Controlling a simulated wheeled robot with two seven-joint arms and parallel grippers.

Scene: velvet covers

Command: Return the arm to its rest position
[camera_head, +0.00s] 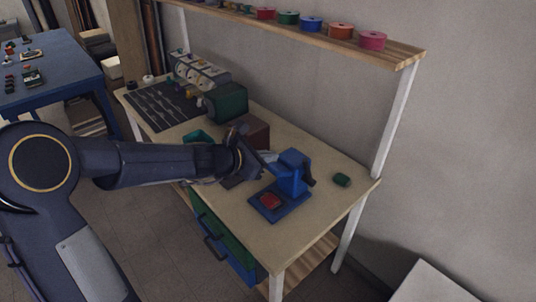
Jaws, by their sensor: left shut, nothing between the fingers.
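My left arm (150,163) comes in from the left and reaches over the workbench (240,227). My left gripper (266,164) is at the arm's end, small and dark, and it is shut with nothing held. It is close to the left side of a blue press-like device (291,178), and I cannot tell whether they touch. The device stands on a blue base with a red piece (269,201) on it. My right gripper does not show.
A green block (341,180) lies right of the device. A brown box (252,132), a green box (228,101) and a dark tray (163,106) stand behind the arm. A shelf (400,52) with several coloured spools hangs above. A blue table (60,84) stands at the far left.

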